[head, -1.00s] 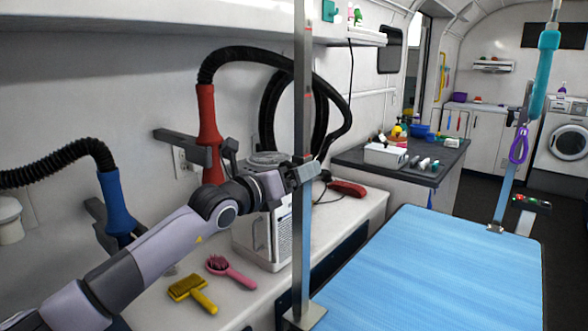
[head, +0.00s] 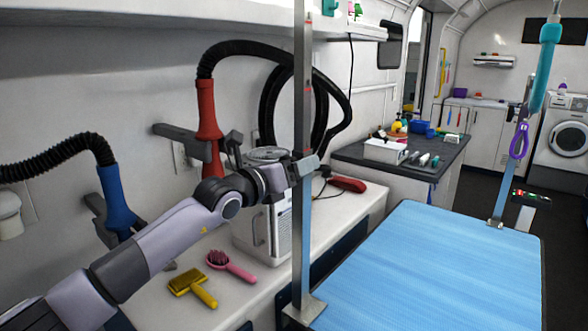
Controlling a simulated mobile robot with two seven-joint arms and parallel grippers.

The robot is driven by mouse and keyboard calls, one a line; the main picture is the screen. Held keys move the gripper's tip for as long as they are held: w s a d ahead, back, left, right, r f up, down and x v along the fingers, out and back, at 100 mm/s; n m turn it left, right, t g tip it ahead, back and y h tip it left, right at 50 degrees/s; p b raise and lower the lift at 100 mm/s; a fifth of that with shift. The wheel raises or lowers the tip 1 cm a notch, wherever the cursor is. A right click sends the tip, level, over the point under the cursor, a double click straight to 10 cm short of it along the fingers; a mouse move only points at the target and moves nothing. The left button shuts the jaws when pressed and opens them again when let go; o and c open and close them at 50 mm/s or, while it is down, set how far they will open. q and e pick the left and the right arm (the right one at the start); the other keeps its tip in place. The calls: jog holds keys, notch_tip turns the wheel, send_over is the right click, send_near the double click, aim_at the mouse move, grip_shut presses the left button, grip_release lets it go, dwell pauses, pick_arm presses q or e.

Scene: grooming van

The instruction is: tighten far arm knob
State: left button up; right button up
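A near upright metal post (head: 304,235) with red marks stands at the left corner of the blue grooming table. My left gripper (head: 303,168) is at this post, about mid-height. The post and a grey block there hide its fingertips, so I cannot tell whether it is open or shut. A far post (head: 504,187) with a teal sleeve (head: 547,65) and a purple loop (head: 519,141) stands at the table's far edge. I cannot make out a distinct knob on either post. My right gripper is not in view.
The blue grooming table (head: 420,275) is bare. A counter at left holds a yellow brush (head: 190,286), a pink brush (head: 230,265), a white box-shaped machine (head: 268,240) and a red clipper (head: 347,184). Red (head: 208,130) and blue (head: 118,205) dryer hoses hang on the wall.

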pick_arm(q)
jog(key=m+b, duration=0.6)
jog(key=b, duration=0.2)
jog(key=shift+d+f, duration=0.1)
jog(key=shift+f, duration=0.05)
jog(key=shift+m, duration=0.4)
jog(key=o, duration=1)
jog(key=shift+c, duration=0.2)
jog(key=shift+s, duration=0.1)
